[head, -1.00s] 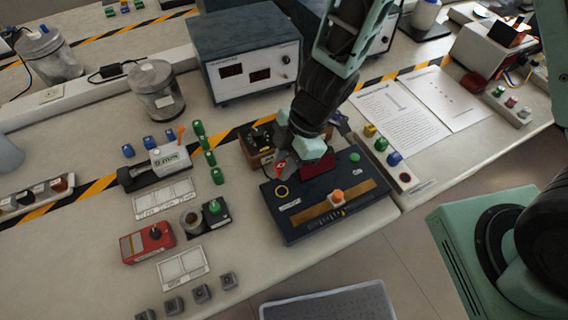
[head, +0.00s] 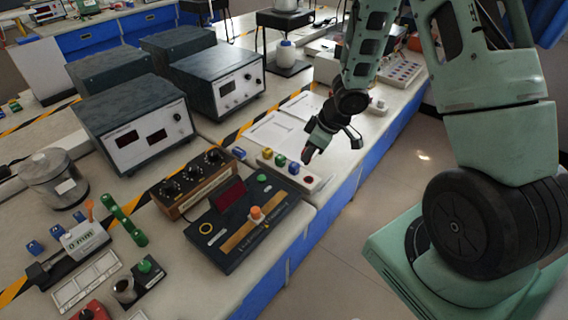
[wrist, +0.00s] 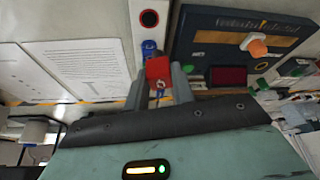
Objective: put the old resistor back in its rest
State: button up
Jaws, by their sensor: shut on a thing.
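My gripper (head: 311,152) is shut on a small red block, the resistor (wrist: 158,70), which shows between both fingers in the wrist view. In the head view the gripper hangs above the right part of the rest, a white strip (head: 300,178). The rest holds a yellow, a green and a blue piece (head: 294,168) in a row. The height of the resistor above the rest is hard to tell.
A dark test board (head: 236,245) with an orange knob lies left of the rest. A wooden box with black knobs (head: 192,182) stands behind it. Paper sheets (head: 272,133) lie behind the rest. The bench's front edge is close.

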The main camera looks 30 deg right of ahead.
jog(key=f+b, duration=0.2)
jog(key=d+f+b, duration=0.1)
jog(key=f+b, duration=0.2)
jog(key=shift+s+b, duration=0.2)
jog(key=shift+b, duration=0.15)
jog(key=shift+f+b, duration=0.45)
jog(key=shift+f, duration=0.25)
jog(key=shift+f+b, duration=0.3)
jog(key=shift+f, duration=0.9)
dwell(2.1)
jog(key=o, duration=1.4)
jog(key=shift+o, duration=0.2)
jog(key=shift+r, duration=0.15)
notch_tip(320, 180, up, 6)
jog(key=p, duration=0.7)
jog(key=shift+r, duration=0.15)
